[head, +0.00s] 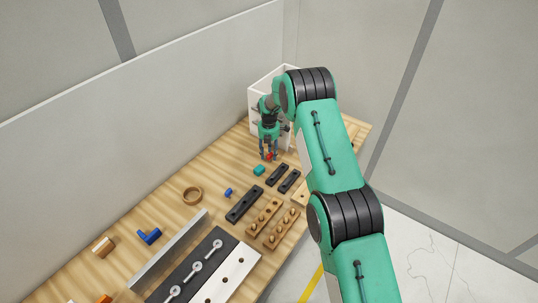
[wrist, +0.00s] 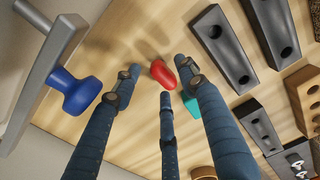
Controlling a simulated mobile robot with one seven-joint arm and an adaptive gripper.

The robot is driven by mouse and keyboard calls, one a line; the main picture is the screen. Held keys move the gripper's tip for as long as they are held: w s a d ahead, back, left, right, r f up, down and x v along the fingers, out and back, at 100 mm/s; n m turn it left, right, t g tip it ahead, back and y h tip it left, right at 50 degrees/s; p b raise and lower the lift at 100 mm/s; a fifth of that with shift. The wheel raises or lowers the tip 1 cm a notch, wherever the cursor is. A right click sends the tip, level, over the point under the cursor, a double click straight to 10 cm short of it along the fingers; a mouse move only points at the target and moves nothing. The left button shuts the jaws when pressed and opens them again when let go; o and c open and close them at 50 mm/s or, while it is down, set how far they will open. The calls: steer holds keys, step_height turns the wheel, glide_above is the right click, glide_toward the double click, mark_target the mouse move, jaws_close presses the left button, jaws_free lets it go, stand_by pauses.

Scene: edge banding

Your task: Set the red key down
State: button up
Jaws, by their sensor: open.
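The red key (head: 269,156) is a small rounded red piece at the far part of the wooden bench, below my gripper (head: 268,153). In the wrist view the red key (wrist: 162,74) appears to lie on the wood between the spread fingertips of my gripper (wrist: 159,88). The fingers are open, with no clear grip on it. Whether a fingertip touches it I cannot tell. A teal piece (wrist: 190,107) lies close by, partly hidden behind a finger; it also shows in the head view (head: 259,170).
Dark blocks with holes (head: 277,175) lie close on the right, with wooden peg blocks (head: 264,216) nearer. A white open box (head: 255,97) stands behind my gripper. A blue knob (wrist: 80,92) and grey handle (wrist: 42,70) are at left in the wrist view. Bare wood (head: 215,165) lies left.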

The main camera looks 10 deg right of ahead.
step_height(320, 180, up, 12)
steer(key=b, duration=0.1)
steer(key=shift+f, duration=0.25)
stand_by(0.9)
